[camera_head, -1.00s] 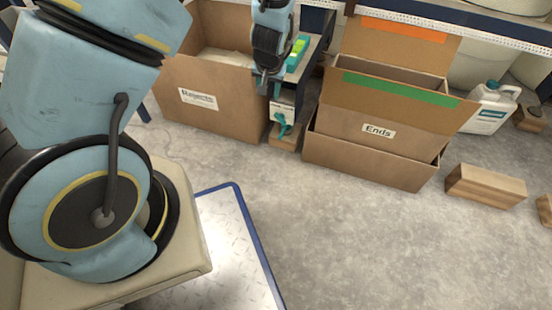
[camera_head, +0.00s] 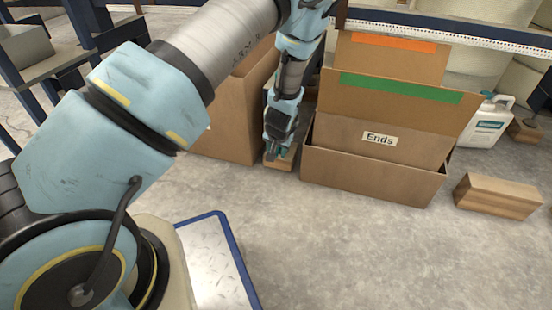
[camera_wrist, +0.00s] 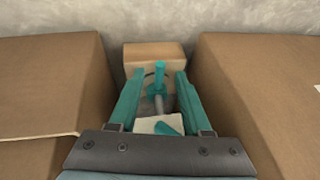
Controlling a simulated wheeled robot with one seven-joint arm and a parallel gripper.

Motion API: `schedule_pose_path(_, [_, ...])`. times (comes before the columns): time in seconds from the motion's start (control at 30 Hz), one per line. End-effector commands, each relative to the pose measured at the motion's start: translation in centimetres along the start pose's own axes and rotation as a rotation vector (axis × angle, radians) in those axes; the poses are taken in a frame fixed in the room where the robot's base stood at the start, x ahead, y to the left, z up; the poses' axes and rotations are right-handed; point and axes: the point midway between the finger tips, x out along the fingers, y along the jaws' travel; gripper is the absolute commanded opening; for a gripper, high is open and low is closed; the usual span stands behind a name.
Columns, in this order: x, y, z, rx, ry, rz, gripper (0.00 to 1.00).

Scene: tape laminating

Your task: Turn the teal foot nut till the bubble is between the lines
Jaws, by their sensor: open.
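The teal foot nut (camera_wrist: 159,88) shows in the wrist view with a narrow upright arm, on a grey stem. It lies between the two teal fingers of my gripper (camera_wrist: 158,74), which are spread on either side with gaps to it. Behind it is a wooden block (camera_wrist: 153,53); the block also shows in the head view (camera_head: 279,164). In the head view my gripper (camera_head: 274,151) points down low beside the boxes and hides the nut. The level's bubble and lines cannot be seen now.
A cardboard box (camera_head: 228,130) stands left of my gripper and the "Ends" box (camera_head: 365,172) stands right, leaving a narrow gap. Another wooden block (camera_head: 498,195) and a white jug (camera_head: 487,125) are farther right.

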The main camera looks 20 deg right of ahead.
Motion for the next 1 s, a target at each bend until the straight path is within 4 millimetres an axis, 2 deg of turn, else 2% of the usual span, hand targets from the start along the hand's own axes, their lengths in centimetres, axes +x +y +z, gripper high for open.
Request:
schedule_pose_path(0.03, [1.0, 0.0, 0.1, -0.001, 0.000, 0.000, 0.48])
schedule_pose_path(0.2, [2.1, 0.0, 0.1, 0.000, -0.001, 0.000, 0.48])
schedule_pose_path(0.53, [2.1, 0.0, 0.0, 0.000, -0.001, 0.000, 0.47])
schedule_pose_path(0.9, [2.1, 0.0, 0.0, 0.000, -0.001, 0.000, 0.06])
schedule_pose_path(1.0, [2.1, 0.0, 0.0, 0.000, -0.001, 0.000, 0.00])
